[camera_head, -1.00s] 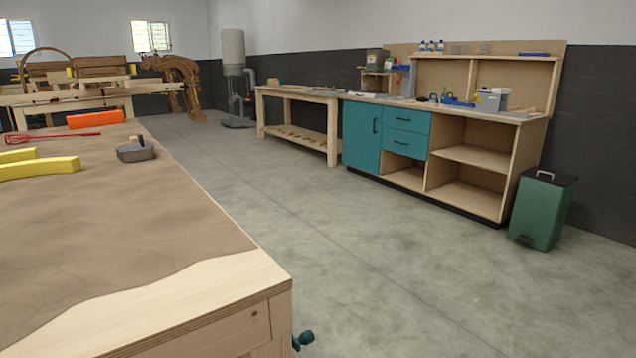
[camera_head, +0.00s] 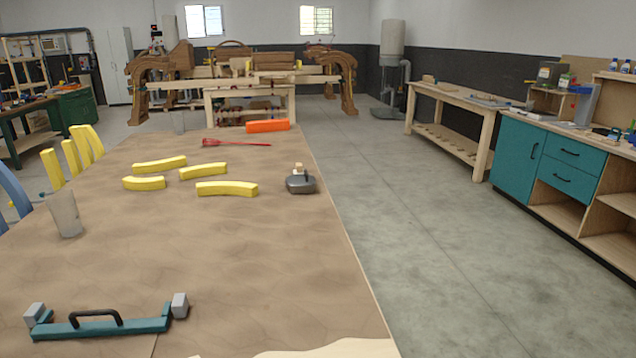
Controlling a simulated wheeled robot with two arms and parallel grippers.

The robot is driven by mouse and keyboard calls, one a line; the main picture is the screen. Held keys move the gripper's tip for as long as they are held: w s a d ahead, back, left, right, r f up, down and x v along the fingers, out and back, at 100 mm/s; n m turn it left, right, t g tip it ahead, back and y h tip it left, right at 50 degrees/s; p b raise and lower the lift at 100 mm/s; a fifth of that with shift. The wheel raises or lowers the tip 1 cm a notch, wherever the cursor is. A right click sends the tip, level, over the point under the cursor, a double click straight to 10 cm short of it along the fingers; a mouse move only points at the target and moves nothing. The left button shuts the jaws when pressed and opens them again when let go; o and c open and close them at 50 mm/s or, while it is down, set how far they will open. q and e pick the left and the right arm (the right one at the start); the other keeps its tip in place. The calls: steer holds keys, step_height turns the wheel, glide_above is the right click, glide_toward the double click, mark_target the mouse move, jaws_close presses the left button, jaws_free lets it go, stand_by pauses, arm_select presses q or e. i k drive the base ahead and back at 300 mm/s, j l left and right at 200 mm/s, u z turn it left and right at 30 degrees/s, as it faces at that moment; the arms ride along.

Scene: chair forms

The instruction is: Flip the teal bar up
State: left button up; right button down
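The teal bar (camera_head: 140,326) lies along the near left part of the brown-topped workbench (camera_head: 270,260). A black arched handle (camera_head: 95,316) stands on its top, and a grey block sits at each end, one at the left (camera_head: 35,314) and one at the right (camera_head: 180,305). Neither of my grippers shows in the head view.
Several yellow curved pieces (camera_head: 228,188), a grey tool (camera_head: 300,183), a red utensil (camera_head: 235,143) and an orange block (camera_head: 268,126) lie farther back on the bench. A grey cup (camera_head: 65,215) stands at the left. Open floor (camera_head: 440,240) runs along the right side.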

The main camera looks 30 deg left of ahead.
mark_target(42, 330)
steer(key=k+j+u, duration=0.15)
steer(key=k, duration=0.55)
steer(key=l+u, duration=0.15)
steer(key=u, duration=0.3)
steer(key=i+l+u, duration=0.1)
steer(key=u, duration=0.4)
steer(key=l+u, duration=0.2)
steer(key=u, duration=0.25)
steer(key=l+u, duration=0.2)
steer(key=u, duration=0.3)
steer(key=i+l, duration=0.35)
steer(key=k+j+u, duration=0.1)
